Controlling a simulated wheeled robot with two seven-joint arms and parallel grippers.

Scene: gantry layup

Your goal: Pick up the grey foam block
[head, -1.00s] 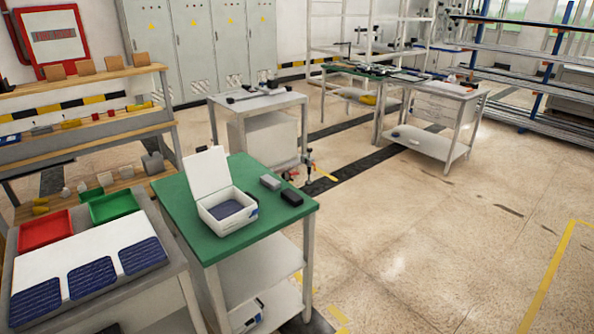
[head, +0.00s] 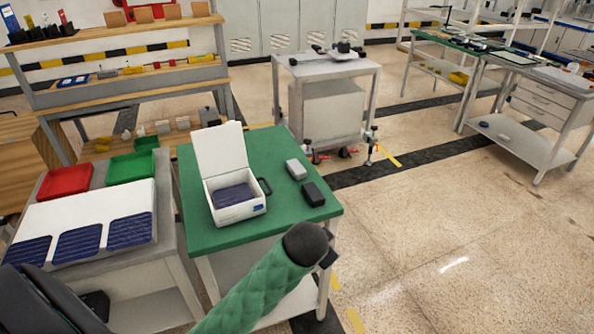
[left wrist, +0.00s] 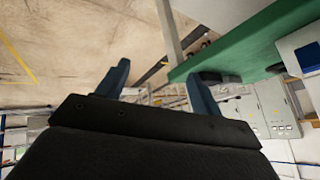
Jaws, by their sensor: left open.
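The grey foam block (head: 296,169) lies on the green-topped table (head: 265,150), right of an open white box (head: 238,207). A black block (head: 314,194) lies just in front of it, close by. My left arm reaches up from the bottom of the head view, and its wrist hides most of the gripper. In the left wrist view my left gripper (left wrist: 157,68) is open, with nothing between its fingers. It is off the table's front right edge, apart from the grey block. My right gripper is not in view.
The white box has its lid up and dark blue content. A side bench at left holds a red tray (head: 66,180), a green tray (head: 132,167) and dark blue pads (head: 78,243). A grey trolley (head: 330,68) stands behind the table. Floor to the right is open.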

